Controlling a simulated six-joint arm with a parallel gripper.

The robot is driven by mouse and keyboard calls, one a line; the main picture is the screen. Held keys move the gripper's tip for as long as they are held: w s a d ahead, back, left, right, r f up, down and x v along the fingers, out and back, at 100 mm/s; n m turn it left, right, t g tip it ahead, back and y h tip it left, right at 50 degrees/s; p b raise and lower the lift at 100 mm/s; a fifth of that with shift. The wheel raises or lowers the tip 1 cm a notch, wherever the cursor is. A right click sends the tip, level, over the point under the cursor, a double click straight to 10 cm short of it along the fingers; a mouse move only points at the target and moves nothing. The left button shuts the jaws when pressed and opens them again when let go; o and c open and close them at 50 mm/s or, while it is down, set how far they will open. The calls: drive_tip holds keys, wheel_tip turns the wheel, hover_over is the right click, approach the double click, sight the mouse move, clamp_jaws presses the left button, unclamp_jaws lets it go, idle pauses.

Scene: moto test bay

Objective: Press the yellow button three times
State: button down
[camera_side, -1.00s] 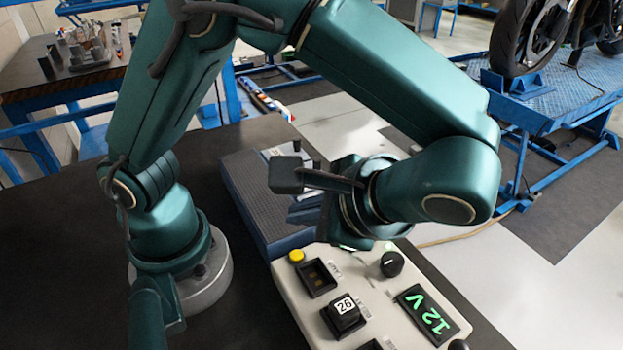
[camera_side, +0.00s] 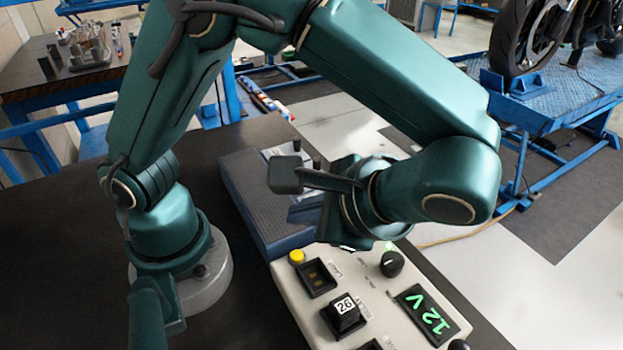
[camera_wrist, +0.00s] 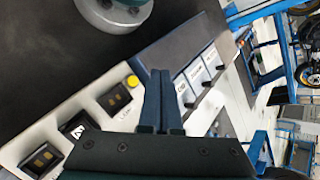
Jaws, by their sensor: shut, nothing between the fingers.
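The yellow button (camera_side: 297,257) sits at the far left corner of a pale control box (camera_side: 290,281). It also shows in the wrist view (camera_wrist: 132,81), on the box's edge just left of my fingertips. My gripper (camera_wrist: 160,73) is shut and empty, with its two fingers side by side. In the wrist view the fingers are beside the button, and a gap shows between them. The height of the fingertips over the box is hard to judge.
The dark tabletop on the left is clear.

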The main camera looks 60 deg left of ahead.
sight(297, 257)
wheel_tip(297, 257, up, 4)
drive_tip(key=shift+f, duration=0.1)
drive_tip(key=shift+f, duration=0.1)
idle(0.3)
drive_tip(key=shift+f, duration=4.35)
drive_tip(key=shift+f, duration=0.1)
drive_tip(key=shift+f, duration=0.3)
